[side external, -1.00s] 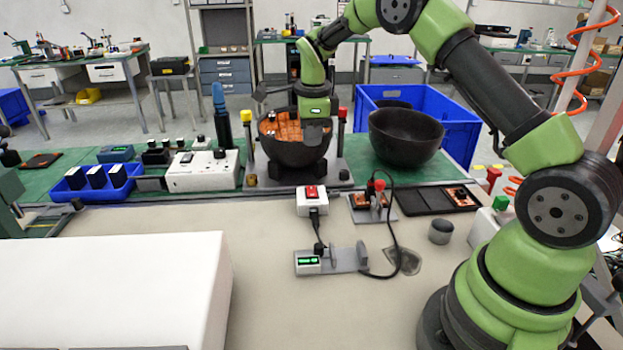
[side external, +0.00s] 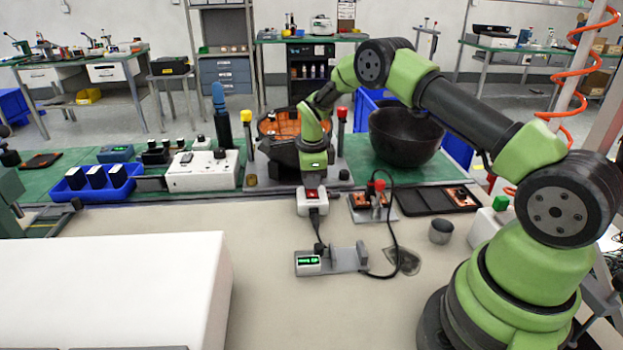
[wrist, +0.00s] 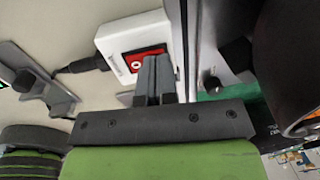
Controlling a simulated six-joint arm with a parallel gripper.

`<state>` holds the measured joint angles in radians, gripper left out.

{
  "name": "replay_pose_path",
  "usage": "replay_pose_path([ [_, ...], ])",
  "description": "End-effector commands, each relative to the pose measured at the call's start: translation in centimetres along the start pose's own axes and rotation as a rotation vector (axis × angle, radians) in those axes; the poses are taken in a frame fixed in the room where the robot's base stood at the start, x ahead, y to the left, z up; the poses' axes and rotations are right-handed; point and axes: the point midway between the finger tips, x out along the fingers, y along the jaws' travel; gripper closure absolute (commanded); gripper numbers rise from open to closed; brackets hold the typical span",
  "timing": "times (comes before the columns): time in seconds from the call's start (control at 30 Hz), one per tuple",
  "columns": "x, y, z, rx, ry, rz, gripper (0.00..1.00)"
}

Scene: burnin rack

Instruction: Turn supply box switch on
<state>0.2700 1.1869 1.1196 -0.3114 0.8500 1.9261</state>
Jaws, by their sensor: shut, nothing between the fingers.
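The supply box (side external: 311,206) is a small white box with a red rocker switch on top and a black plug and cable at its front. It sits on the beige table near the green mat. The red switch (wrist: 146,61) also shows in the wrist view, with a white circle mark on its visible part. My gripper (side external: 313,188) points down right over the box and partly covers the switch. In the wrist view its fingers (wrist: 155,62) are together and empty, with the tips at the switch. I cannot tell whether they touch it.
A fixture with a green display (side external: 308,264) stands in front of the box. A board with red and black knobs (side external: 372,204) and a looping black cable lie to the right. The table's front middle is clear.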

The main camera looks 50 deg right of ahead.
Motion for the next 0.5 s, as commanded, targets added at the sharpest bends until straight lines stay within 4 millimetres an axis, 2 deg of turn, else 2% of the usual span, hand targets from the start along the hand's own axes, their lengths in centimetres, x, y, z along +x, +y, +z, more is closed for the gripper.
replay_pose_path([
  [0.5, 0.19, 0.37, -0.01, -0.001, 0.002, 0.003, 1.0],
])
